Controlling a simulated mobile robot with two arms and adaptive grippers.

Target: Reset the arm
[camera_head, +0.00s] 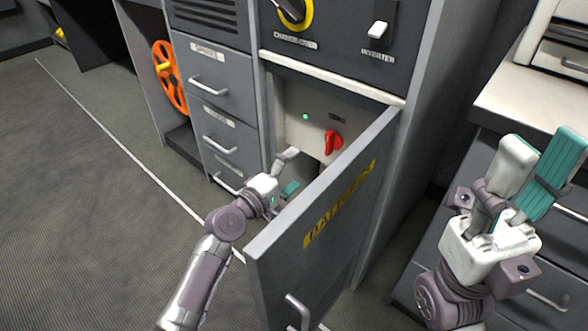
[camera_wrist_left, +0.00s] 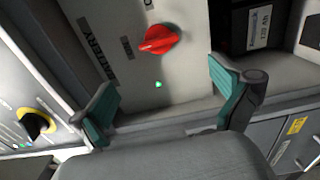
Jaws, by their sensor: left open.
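My left arm reaches into the open battery cabinet, and my left gripper (camera_head: 289,172) is partly hidden behind the cabinet door (camera_head: 325,215). In the left wrist view my left gripper (camera_wrist_left: 168,108) is open with nothing between its teal fingers. A red rotary switch (camera_head: 333,143) sits on the pale panel inside the cabinet, apart from the gripper; it also shows in the left wrist view (camera_wrist_left: 158,40). A green light (camera_head: 305,116) glows beside it. My right gripper (camera_head: 543,165) is raised at the right, with its fingers pointing up; its jaw opening is hard to judge.
The open door stands close along the right of my left forearm. Grey drawers (camera_head: 212,95) with bar handles are left of the cabinet. A pale counter (camera_head: 505,100) is behind my right gripper. Floor at the left is clear.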

